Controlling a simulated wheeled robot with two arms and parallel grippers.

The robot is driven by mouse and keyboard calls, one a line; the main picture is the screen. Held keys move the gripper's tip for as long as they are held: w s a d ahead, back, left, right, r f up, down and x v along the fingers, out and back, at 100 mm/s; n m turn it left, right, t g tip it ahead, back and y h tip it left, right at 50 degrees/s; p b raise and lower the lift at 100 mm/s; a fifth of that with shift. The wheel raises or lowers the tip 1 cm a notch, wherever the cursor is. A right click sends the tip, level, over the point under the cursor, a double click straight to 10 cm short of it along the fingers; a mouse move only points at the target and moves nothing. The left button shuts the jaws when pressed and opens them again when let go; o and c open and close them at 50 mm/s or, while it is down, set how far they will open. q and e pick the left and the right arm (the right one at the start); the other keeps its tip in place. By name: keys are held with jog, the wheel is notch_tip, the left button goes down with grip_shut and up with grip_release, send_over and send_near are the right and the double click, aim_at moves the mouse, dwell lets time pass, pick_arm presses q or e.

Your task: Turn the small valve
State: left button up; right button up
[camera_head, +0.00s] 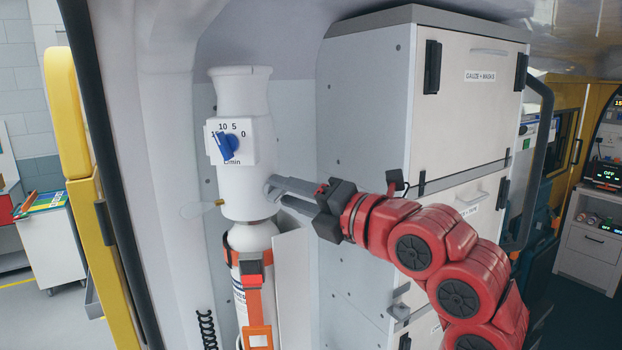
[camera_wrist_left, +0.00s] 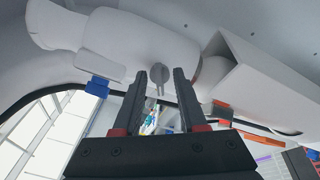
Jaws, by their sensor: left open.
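A white regulator body (camera_head: 244,195) stands on top of a gas cylinder (camera_head: 238,268). A small grey valve (camera_wrist_left: 157,76) with a rounded head and thin stem sits on its side in the left wrist view. In the head view that spot is mostly hidden by my fingers. My left gripper (camera_head: 277,190) is at the right side of the body, with its fingers open. In the left wrist view the small valve shows between the two fingertips (camera_wrist_left: 160,76); I cannot tell whether they touch it. My right gripper is not in view.
A blue knob (camera_head: 228,147) sits on a flow dial (camera_head: 248,141) on the front of the body. A grey and white cabinet (camera_head: 462,105) stands close on the right, behind my arm. An orange strap (camera_head: 258,337) is around the cylinder. The open doorway is left.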

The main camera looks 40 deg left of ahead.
pick_arm(q)
jog(key=shift+a, duration=0.1)
grip_shut()
dwell(0.4)
